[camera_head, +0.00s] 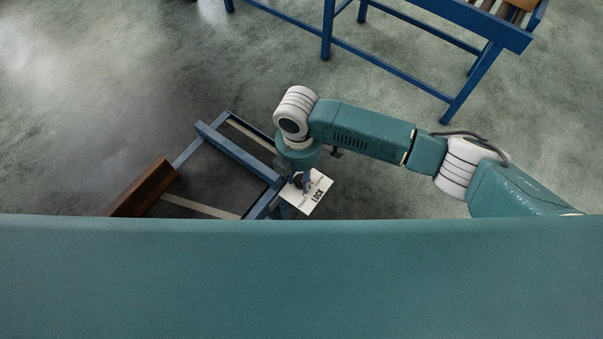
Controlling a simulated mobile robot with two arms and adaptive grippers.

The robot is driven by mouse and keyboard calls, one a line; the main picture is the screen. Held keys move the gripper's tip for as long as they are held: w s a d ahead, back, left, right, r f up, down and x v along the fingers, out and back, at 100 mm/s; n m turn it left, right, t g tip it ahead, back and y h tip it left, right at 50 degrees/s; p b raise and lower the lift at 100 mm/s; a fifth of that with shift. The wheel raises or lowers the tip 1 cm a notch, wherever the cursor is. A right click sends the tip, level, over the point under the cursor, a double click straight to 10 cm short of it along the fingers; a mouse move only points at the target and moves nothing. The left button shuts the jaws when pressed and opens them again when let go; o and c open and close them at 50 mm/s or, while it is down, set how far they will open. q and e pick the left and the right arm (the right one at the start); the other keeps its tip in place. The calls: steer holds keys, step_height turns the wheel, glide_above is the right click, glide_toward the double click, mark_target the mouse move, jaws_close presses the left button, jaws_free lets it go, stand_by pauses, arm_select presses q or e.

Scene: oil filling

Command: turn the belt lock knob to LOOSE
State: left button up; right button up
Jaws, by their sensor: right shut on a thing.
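The belt lock knob (297,181) is a small dark piece on a white label plate (316,197) at the right end of a blue frame. The word LOCK shows on the plate; the rest of its lettering is too small or covered to read. My right gripper (301,182) comes down over the plate from above and is shut on the knob. The arm and wrist hide part of the knob, so its pointing direction cannot be told. My left gripper is not in view.
The blue frame (236,152) has pale cross strips and a brown block (143,187) at its left. A blue roller table (455,15) stands at the upper right. Grey floor (100,90) lies open at the left. A broad teal surface covers the bottom of the view.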

mark_target(297, 180)
steer(key=n+p, duration=0.1)
steer(key=n, duration=0.4)
steer(key=shift+s+a+n, duration=0.1)
steer(key=shift+n, duration=0.2)
steer(key=n, duration=0.5)
steer(key=shift+n+t, duration=0.3)
steer(key=o, duration=1.1)
steer(key=shift+s, duration=0.1)
steer(key=shift+o, duration=0.2)
steer(key=shift+r, duration=0.1)
step_height(297, 180, up, 12)
steer(key=shift+a, duration=0.4)
